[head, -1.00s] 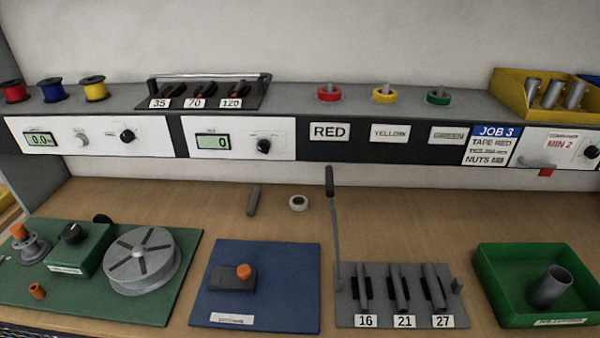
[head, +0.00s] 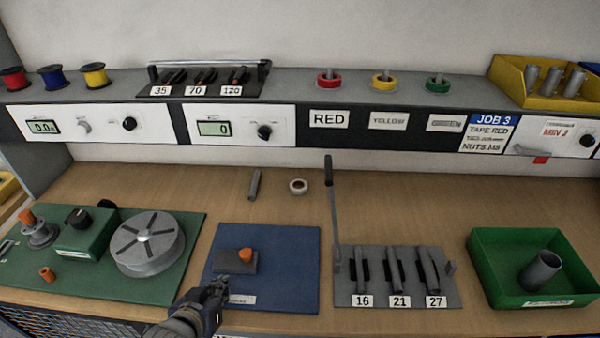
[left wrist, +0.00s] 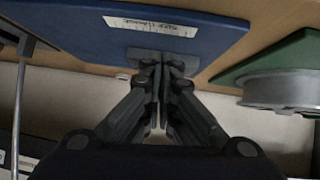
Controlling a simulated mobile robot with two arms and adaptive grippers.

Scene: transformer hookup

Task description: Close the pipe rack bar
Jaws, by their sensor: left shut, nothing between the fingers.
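The grey pipe rack (head: 347,297) stands on the bench right of centre, with pipes in slots labelled 16, 21 and 27. Its bar (head: 333,215) stands upright at the rack's left end, with a dark grip at the top. A small upright post (head: 450,268) is at the rack's right end. My left gripper (head: 222,283) is shut and empty at the front edge of the blue mat, well left of the rack. Its closed fingertips also show in the left wrist view (left wrist: 160,62), by the mat (left wrist: 85,22). My right gripper is out of view.
A grey block with an orange knob (head: 246,255) sits on the blue mat (head: 290,260). A green mat with a reel (head: 147,250) lies left, a green tray (head: 490,285) right. A loose grey rod (head: 255,185) and a white ring (head: 298,186) lie behind.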

